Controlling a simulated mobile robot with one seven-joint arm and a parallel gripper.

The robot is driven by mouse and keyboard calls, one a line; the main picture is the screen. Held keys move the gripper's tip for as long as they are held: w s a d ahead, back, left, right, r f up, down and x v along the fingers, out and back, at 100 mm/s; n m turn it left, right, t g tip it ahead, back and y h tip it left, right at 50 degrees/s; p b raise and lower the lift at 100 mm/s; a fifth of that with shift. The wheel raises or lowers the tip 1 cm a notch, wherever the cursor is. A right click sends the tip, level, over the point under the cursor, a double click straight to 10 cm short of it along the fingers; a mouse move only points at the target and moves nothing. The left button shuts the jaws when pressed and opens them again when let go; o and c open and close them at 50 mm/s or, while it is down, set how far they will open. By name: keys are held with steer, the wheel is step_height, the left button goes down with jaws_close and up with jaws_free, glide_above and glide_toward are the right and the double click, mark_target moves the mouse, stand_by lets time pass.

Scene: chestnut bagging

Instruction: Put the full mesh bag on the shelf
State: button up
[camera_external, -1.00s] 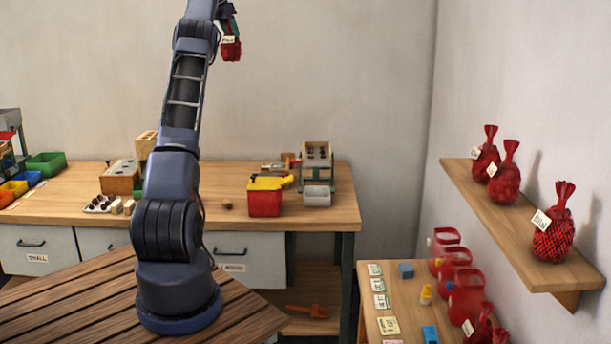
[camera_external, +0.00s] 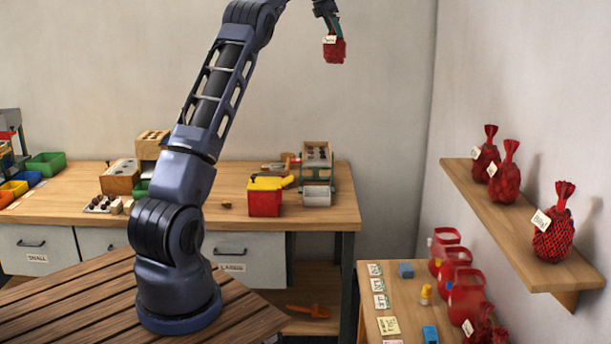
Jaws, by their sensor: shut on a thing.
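My gripper (camera_external: 329,24) is shut on a red mesh bag (camera_external: 334,51) with a white tag, high in front of the back wall at the top middle. The bag hangs below the fingers, clear of every surface; its neck is hidden in the jaws. The wooden shelf (camera_external: 518,226) is on the right wall, to the right of and lower in the picture than my gripper. Several red tagged mesh bags stand upright on it: two towards its far end (camera_external: 486,163) and one near its front end (camera_external: 553,240).
A low table (camera_external: 378,268) below the shelf holds red containers (camera_external: 456,268), labels, small blue and yellow items and more red bags (camera_external: 486,328). The back workbench (camera_external: 230,205) carries a red box with a yellow top (camera_external: 265,197) and trays. Bare shelf shows between the bags.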

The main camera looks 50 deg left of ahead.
steer(key=d+m+g+h, duration=0.2)
steer(key=d+m, duration=0.4)
steer(key=d, duration=3.9)
steer(key=s+d+m+g, duration=0.1)
steer(key=s+d+m, duration=0.1)
steer(key=s+d, duration=0.8)
steer(key=s+d+m, duration=0.2)
steer(key=s+d, duration=0.3)
steer(key=d, duration=1)
steer(key=s+d+m+g, duration=0.1)
steer(key=s+d+m, duration=0.1)
steer(key=s+d, duration=0.8)
step_height(320, 180, down, 26)
steer(key=w+d, duration=0.2)
steer(key=o, duration=1.6)
steer(key=shift+c, duration=0.2)
